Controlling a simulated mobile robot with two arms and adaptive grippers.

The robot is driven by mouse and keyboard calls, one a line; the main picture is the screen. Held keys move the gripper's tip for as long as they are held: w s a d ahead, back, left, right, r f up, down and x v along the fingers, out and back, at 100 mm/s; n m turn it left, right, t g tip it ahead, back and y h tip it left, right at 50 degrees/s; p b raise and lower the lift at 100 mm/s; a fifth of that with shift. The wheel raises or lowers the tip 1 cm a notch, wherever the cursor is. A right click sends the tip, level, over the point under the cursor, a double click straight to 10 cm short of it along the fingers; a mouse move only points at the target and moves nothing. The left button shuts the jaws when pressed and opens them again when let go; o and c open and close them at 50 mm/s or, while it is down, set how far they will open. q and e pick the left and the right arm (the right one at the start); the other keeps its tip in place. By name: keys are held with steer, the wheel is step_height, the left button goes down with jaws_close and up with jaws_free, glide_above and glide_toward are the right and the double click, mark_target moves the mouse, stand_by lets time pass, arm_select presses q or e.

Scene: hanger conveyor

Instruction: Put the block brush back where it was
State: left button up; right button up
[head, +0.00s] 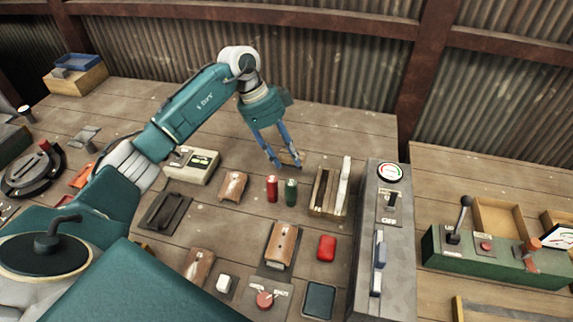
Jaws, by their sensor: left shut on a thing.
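My left gripper (286,162) reaches down over the middle of the bench, behind the red cylinder (272,188) and the green cylinder (291,191). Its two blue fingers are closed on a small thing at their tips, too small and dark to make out. I cannot tell for certain which thing is the block brush. Brown wooden blocks lie on the bench: one (233,186) left of the red cylinder, one (282,243) on a dark pad in front, and one (199,267) at the front left. My right gripper is out of view.
A slotted wooden holder (318,209) with a pale upright slat stands right of the cylinders. A grey switch panel (394,255) rises further right. A red block (327,247) lies in front. The bench (345,126) is clear at the back.

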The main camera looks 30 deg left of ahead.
mark_target(282, 162)
arm_select(q)
steer(key=shift+f, duration=0.7)
step_height(282, 162, down, 4)
steer(key=shift+f+p, duration=0.15)
steer(key=shift+p, duration=0.35)
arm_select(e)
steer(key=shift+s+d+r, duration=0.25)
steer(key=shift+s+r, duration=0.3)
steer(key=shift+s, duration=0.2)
arm_select(q)
steer(key=shift+f, duration=0.1)
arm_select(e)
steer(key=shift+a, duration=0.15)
arm_select(q)
steer(key=o, duration=1)
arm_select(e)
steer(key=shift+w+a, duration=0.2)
